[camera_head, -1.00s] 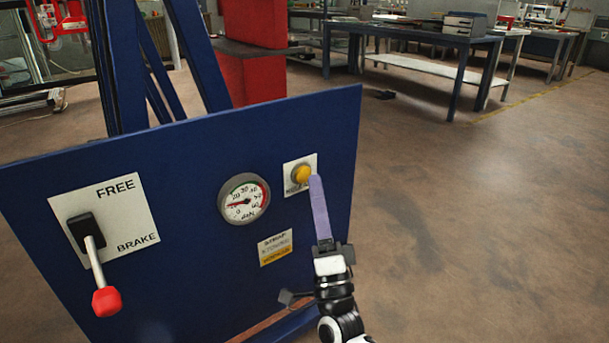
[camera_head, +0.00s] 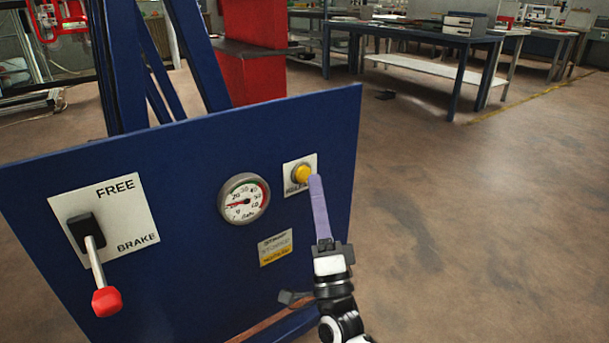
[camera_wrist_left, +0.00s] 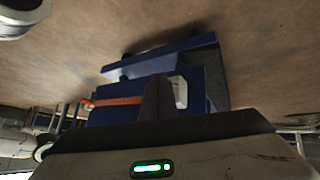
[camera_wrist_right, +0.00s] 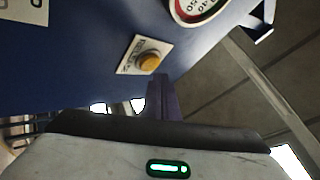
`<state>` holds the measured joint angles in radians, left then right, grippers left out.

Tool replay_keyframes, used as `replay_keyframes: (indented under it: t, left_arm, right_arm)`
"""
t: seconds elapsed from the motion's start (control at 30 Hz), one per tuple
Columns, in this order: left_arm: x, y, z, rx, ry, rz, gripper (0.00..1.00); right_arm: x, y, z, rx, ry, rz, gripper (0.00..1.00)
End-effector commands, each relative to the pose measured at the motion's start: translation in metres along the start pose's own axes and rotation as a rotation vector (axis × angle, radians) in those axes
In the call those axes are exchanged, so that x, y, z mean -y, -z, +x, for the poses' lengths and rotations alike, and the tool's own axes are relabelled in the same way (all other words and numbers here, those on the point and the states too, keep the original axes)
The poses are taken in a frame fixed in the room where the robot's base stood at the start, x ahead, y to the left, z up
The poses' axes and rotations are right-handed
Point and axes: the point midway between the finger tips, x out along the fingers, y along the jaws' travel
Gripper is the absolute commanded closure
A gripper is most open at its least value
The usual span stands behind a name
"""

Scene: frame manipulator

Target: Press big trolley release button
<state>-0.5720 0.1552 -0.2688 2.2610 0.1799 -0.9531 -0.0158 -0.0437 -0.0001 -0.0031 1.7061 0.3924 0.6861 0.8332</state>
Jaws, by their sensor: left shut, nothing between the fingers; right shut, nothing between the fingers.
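The yellow release button (camera_head: 303,174) sits on a white label plate near the right edge of the trolley's blue panel (camera_head: 180,260). In the right wrist view the button (camera_wrist_right: 149,62) stands out from its plate, just beyond the finger tips. My right gripper (camera_head: 317,182) is shut and empty, its purple fingers pointing up beside the button's lower right. Whether the tips touch the button I cannot tell. My left gripper (camera_wrist_left: 158,85) shows only in the left wrist view, shut and empty, with blue structure beyond it.
A round gauge (camera_head: 244,198) is left of the button. A brake lever with a red knob (camera_head: 106,301) stands out from the panel's left side. A blue workbench (camera_head: 420,35) is at the back. The floor to the right is clear.

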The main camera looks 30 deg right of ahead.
Motion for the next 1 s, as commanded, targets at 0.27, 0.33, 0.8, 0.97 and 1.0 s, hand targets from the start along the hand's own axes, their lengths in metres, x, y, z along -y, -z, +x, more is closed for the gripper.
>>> replay_keyframes:
  t: [0.27,0.33,0.8,0.97,1.0]
  left_arm:
    - [0.0003,-0.0013,0.0015,0.000,0.000,0.000,1.00]
    - [0.0003,-0.0012,0.0014,0.000,0.000,0.000,1.00]
    - [0.0003,-0.0018,0.0022,0.000,0.000,0.000,1.00]
    - [0.0004,-0.0021,0.0027,0.000,-0.001,0.000,1.00]
    - [0.0004,-0.0022,0.0028,0.000,0.000,0.000,1.00]
  right_arm:
    - [-0.0037,-0.0040,0.0055,0.000,0.001,0.000,1.00]
    - [-0.0037,-0.0040,0.0054,0.000,0.000,0.000,1.00]
    - [-0.0053,-0.0053,0.0069,0.000,0.000,0.000,1.00]
    - [-0.0063,-0.0063,0.0083,0.000,0.000,0.000,1.00]
    - [-0.0065,-0.0065,0.0086,0.000,0.000,0.000,1.00]
